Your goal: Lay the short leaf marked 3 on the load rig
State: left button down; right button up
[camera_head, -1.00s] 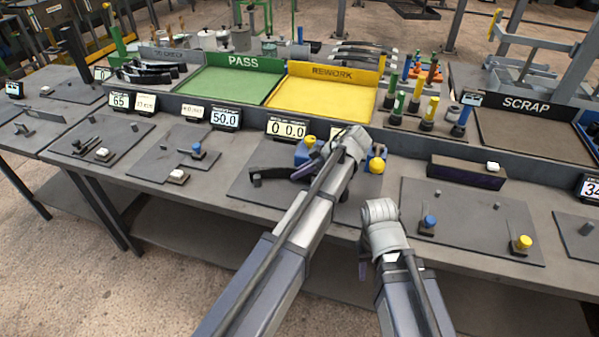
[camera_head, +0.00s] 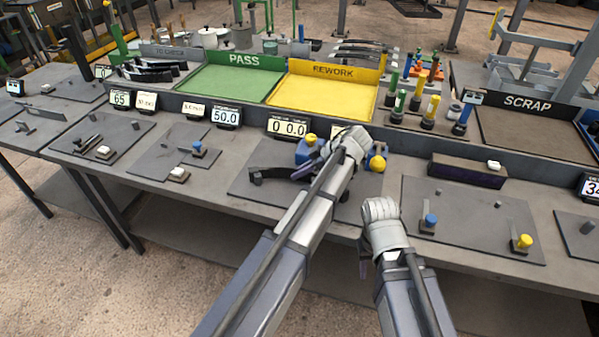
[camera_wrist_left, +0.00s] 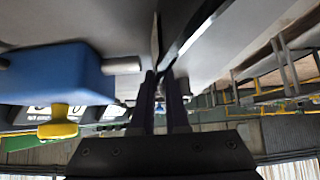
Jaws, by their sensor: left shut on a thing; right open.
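The short leaf (camera_head: 272,172) is a dark, slightly curved strip over the load rig's grey plate (camera_head: 276,198). Its left end is at or just above a short post; I cannot tell whether it touches. Its mark is not readable. My left gripper (camera_wrist_left: 160,88) is shut on the leaf, which runs up as a dark strip in the left wrist view. The rig's blue block (camera_wrist_left: 60,75) with a yellow knob (camera_wrist_left: 58,125) is close at its left there. My left wrist hides the rig's middle in the head view. My right gripper (camera_head: 365,268) is open and low at the table's front edge.
The rig's display (camera_head: 288,128) reads 0 0.0. Behind are the green PASS tray (camera_head: 230,85), the yellow REWORK tray (camera_head: 325,93) and the dark SCRAP tray (camera_head: 530,135). A plate with blue and yellow knobs (camera_head: 470,220) lies at the right. A dark box (camera_head: 466,172) stands behind it.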

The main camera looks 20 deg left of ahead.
pick_arm(q)
jog(key=shift+f, duration=0.2)
jog(key=c, duration=1.1)
grip_release()
jog(key=shift+s+r, duration=0.1)
jog(key=o, duration=0.7)
jog(key=shift+o, duration=0.2)
notch_tip(320, 180, up, 8)
jog(key=p, duration=0.7)
jog(key=shift+p, duration=0.4)
